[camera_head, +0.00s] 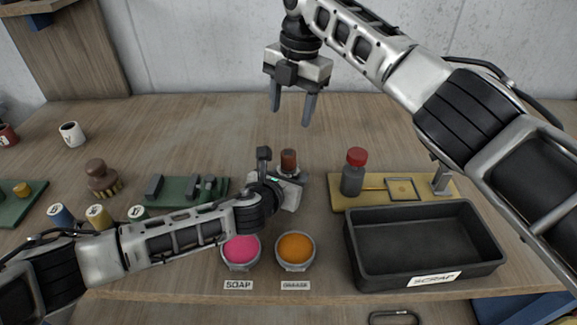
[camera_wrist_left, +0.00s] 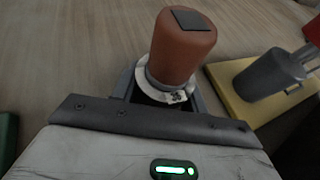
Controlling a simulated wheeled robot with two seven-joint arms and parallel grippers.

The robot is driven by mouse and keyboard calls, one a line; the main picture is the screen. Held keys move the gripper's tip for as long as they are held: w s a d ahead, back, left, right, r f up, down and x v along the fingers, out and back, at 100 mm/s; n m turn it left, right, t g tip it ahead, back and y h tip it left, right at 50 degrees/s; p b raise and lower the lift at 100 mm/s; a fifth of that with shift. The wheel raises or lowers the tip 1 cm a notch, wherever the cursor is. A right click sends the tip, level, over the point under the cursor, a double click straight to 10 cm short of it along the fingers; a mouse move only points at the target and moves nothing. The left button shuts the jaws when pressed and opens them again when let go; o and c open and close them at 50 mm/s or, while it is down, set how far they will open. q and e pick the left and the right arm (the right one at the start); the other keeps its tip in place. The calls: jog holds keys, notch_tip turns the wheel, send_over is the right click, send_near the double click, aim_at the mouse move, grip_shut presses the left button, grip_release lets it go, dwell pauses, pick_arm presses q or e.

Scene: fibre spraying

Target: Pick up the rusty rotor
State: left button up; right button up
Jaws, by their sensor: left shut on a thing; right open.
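The rusty rotor (camera_head: 289,160) is a reddish-brown cylinder above a pale collar, standing at the middle of the table. In the left wrist view the rotor (camera_wrist_left: 183,48) has a dark square on its top end and a pale, marked ring around its lower part. My left gripper (camera_head: 291,178) reaches it from the front and is shut on it, low down by the ring. The fingertips are partly hidden. I cannot tell whether its lower end touches the table. My right gripper (camera_head: 293,106) is open and empty, pointing down above the back of the table.
A grey bottle with a red cap (camera_head: 354,172) stands on a yellow plate (camera_head: 423,190) to the right. A black scrap tray (camera_head: 422,216) lies in front of it. Pink soap (camera_head: 241,250) and orange grease (camera_head: 295,249) bowls sit near the front edge. A green fixture (camera_head: 180,190) is left.

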aim_at(289, 152)
jog(key=f+n, duration=0.1)
jog(key=f, duration=0.1)
jog(key=f+n+h, duration=0.1)
jog(key=f, duration=0.1)
jog(key=s+a+f+n, duration=0.1)
jog(key=f, duration=0.5)
jog(key=shift+s+d+f, duration=0.3)
jog(key=shift+s+f, duration=0.05)
jog(key=shift+s, duration=0.05)
jog(key=shift+f, duration=0.3)
jog(key=shift+r, duration=0.1)
grip_shut()
